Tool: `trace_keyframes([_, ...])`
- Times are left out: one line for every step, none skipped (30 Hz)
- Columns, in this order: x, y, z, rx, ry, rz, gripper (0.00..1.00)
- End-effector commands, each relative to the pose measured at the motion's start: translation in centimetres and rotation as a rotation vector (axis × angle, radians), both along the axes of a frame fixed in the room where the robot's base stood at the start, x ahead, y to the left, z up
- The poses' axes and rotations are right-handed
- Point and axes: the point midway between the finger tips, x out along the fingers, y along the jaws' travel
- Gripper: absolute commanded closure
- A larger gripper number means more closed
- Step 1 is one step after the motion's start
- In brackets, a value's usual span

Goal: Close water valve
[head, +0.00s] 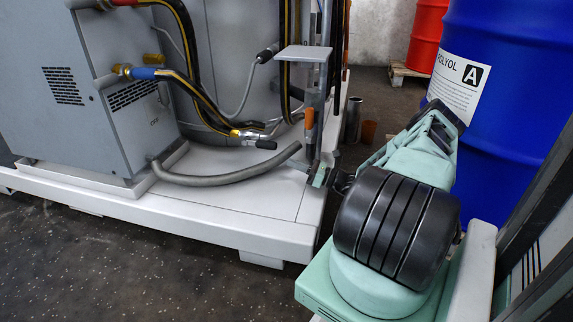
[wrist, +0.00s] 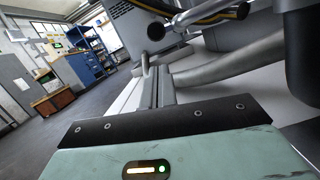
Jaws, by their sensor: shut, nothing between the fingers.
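No part in view is clearly marked as the water valve. In the head view, a lever with a black grip (head: 265,144) sits on a metal fitting at the end of the yellow-striped black hoses. A second black-gripped handle (head: 268,52) is higher up, on a bent grey pipe. A blue-sleeved hose end (head: 143,73) joins a brass fitting on the grey cabinet. My gripper (head: 322,175) is shut and empty at the right edge of the white platform, beside a thin upright post. It is small there and partly hidden by my arm. In the wrist view its bolted plate fills the bottom.
A grey hose (head: 225,174) lies curved over the white platform (head: 225,210). An orange sleeve (head: 309,118) is on the post. A blue drum (head: 510,90) stands at right, and a red drum (head: 428,35) is on a pallet behind. Dark floor is free in front.

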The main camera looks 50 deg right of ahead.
Motion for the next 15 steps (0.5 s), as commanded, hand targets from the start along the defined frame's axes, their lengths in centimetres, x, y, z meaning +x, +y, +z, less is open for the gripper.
trace_keyframes([0.9,0.5,-0.2,0.0,-0.002,0.007,1.0])
trace_keyframes([1.4,0.7,-0.1,0.0,-0.001,0.006,1.0])
trace_keyframes([2.1,0.8,0.0,-0.001,-0.001,0.005,1.0])
trace_keyframes([2.6,1.1,0.2,-0.001,-0.003,0.006,1.0])
trace_keyframes([3.1,1.3,0.3,0.001,-0.002,0.006,1.0])
trace_keyframes([3.7,1.5,0.4,0.0,0.0,0.006,1.0])
trace_keyframes([4.2,1.7,0.6,-0.001,-0.002,0.006,1.0])
trace_keyframes([4.7,1.8,0.7,-0.001,-0.003,0.004,1.0])
trace_keyframes([5.2,2.0,0.9,-0.001,-0.001,0.005,1.0])
trace_keyframes([5.6,2.2,1.0,-0.001,-0.001,0.006,1.0])
trace_keyframes([5.9,2.3,1.1,-0.001,-0.001,0.005,1.0])
trace_keyframes([6.4,2.4,1.3,0.0,-0.002,0.005,1.0])
trace_keyframes([6.6,2.5,1.4,-0.002,-0.002,0.005,1.0])
trace_keyframes([6.8,2.5,1.5,-0.002,-0.001,0.004,1.0])
trace_keyframes([7.1,2.6,1.6,-0.001,0.0,0.003,1.0])
